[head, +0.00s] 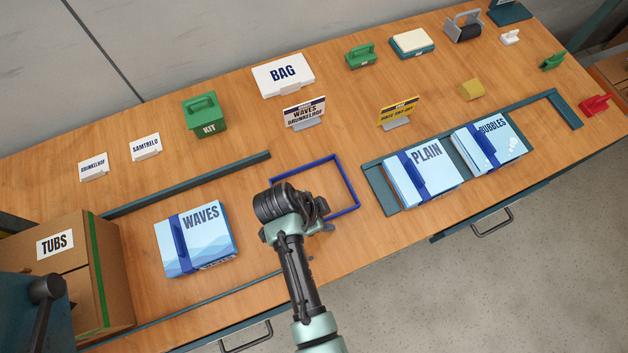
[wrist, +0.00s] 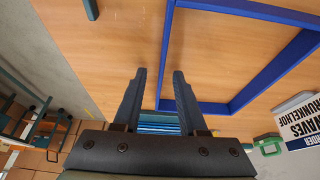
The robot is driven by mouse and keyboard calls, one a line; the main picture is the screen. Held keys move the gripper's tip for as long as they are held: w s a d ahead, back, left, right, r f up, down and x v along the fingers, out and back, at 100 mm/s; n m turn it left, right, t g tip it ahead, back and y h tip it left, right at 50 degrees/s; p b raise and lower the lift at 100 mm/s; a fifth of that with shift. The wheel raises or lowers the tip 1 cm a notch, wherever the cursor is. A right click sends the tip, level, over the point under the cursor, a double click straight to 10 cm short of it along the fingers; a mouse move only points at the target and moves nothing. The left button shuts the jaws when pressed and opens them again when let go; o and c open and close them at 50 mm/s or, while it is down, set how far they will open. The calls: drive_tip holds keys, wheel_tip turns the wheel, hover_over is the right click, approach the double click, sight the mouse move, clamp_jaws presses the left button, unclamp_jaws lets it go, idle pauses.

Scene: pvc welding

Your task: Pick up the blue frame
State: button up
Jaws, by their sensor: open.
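The blue frame (head: 347,183) is a thin, empty rectangular outline lying flat on the wooden table, right of the WAVES box in the head view. In the wrist view its bars (wrist: 272,72) fill the upper right. My gripper (head: 324,207) hangs over the frame's near left part in the head view, and my arm hides that corner. One bar of the frame runs up from near the fingertips. Whether the fingers touch it I cannot tell.
The WAVES box (head: 196,240) stands left of my arm. The PLAIN box (head: 424,173) and BUBBLES box (head: 490,147) stand right in a teal tray (head: 376,186). Sign stands (head: 305,112) are behind the frame. A TUBS carton (head: 70,265) stands at far left.

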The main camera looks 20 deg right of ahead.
clamp_jaws()
idle(1.4)
